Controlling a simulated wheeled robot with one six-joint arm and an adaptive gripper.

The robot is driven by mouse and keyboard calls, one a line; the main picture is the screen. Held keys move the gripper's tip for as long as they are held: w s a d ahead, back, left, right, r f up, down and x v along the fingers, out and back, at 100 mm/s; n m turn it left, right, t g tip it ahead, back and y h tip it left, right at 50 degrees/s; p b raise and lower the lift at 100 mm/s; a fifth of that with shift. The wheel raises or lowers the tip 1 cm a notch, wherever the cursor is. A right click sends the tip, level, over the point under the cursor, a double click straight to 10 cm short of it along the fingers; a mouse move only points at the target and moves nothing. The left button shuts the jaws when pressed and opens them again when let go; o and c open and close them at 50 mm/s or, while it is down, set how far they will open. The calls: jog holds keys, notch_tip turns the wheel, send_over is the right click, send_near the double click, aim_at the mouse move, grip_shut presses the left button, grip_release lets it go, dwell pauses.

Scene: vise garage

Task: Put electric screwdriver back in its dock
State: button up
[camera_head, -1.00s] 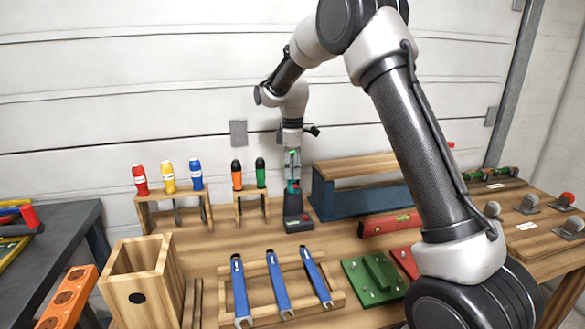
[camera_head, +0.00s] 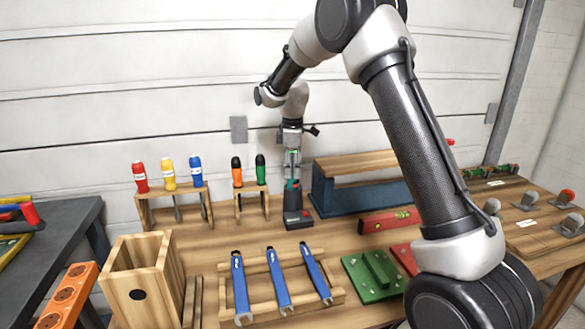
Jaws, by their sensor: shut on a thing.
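The electric screwdriver (camera_head: 293,185) is upright, with teal and red showing between the fingers of my gripper (camera_head: 292,172). My gripper points straight down and is shut on the screwdriver. My fingers hide much of the screwdriver.
Wooden racks with screwdrivers (camera_head: 168,195) and (camera_head: 251,190) stand to the left. A blue and wood stand (camera_head: 340,198) is close on the right. A red level (camera_head: 390,221) and a wrench tray (camera_head: 335,294) lie nearer. Bare bench surrounds the dock's front.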

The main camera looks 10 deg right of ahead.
aim_at(293, 152)
jog(key=o, duration=1.1)
jog(key=shift+o, duration=0.5)
jog(key=shift+o, duration=1.3)
jog(key=shift+r, duration=3.5)
